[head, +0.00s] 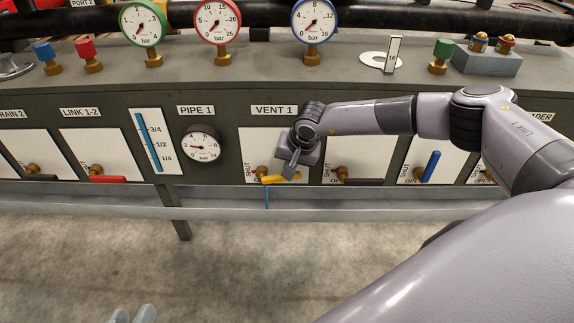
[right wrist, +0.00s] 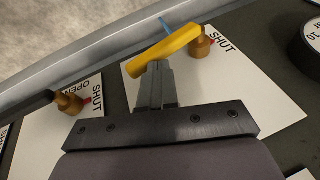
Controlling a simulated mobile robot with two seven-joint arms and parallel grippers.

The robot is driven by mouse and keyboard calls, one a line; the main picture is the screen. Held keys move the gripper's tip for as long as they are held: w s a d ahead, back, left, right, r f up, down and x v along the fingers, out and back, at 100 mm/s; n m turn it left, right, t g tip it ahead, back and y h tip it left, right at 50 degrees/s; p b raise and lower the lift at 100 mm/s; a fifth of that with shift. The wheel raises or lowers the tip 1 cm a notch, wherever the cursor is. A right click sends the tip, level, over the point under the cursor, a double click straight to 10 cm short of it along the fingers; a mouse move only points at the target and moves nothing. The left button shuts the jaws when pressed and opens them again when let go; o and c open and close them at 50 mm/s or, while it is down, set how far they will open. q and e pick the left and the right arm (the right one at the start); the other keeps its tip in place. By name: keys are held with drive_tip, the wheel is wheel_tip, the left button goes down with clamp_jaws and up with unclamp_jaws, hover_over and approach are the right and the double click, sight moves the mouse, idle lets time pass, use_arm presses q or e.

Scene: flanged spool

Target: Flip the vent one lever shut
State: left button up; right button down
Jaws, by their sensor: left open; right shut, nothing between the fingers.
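The VENT 1 valve has a yellow lever (head: 281,179) lying about level, pointing right from its brass body, low on a white plate (head: 251,142). The right wrist view shows the yellow lever (right wrist: 165,50) and the brass body (right wrist: 200,42) beside the word SHUT. My right gripper (head: 288,174) is shut and empty, its fingertips (right wrist: 157,68) right at the lever's handle. Whether they touch it I cannot tell. My left gripper (head: 133,315) is open at the bottom edge, far from the panel, with only its fingertips in view.
A red lever (head: 108,179) is to the left, a dark lever (head: 362,182) and a raised blue lever (head: 432,166) to the right. A grey rail (head: 340,205) runs below the levers. Gauges such as PIPE 1 (head: 201,147) and pipework are above.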

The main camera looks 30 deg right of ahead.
drive_tip(key=shift+s+d+f+t+y, duration=0.15)
drive_tip(key=shift+d+f+t+y, duration=0.05)
drive_tip(key=shift+f+y, duration=0.2)
drive_tip(key=shift+s+d+f+t+y, duration=0.2)
drive_tip(key=shift+f+y, duration=0.1)
drive_tip(key=shift+f, duration=0.1)
drive_tip(key=shift+d+f+b, duration=0.15)
drive_tip(key=shift+f+b, duration=0.1)
drive_tip(key=shift+b, duration=0.1)
use_arm(q)
drive_tip(key=shift+a+r, duration=0.1)
drive_tip(key=shift+a, duration=0.25)
use_arm(e)
drive_tip(key=shift+f, duration=0.1)
drive_tip(key=shift+d, duration=0.1)
use_arm(q)
drive_tip(key=shift+r, duration=0.15)
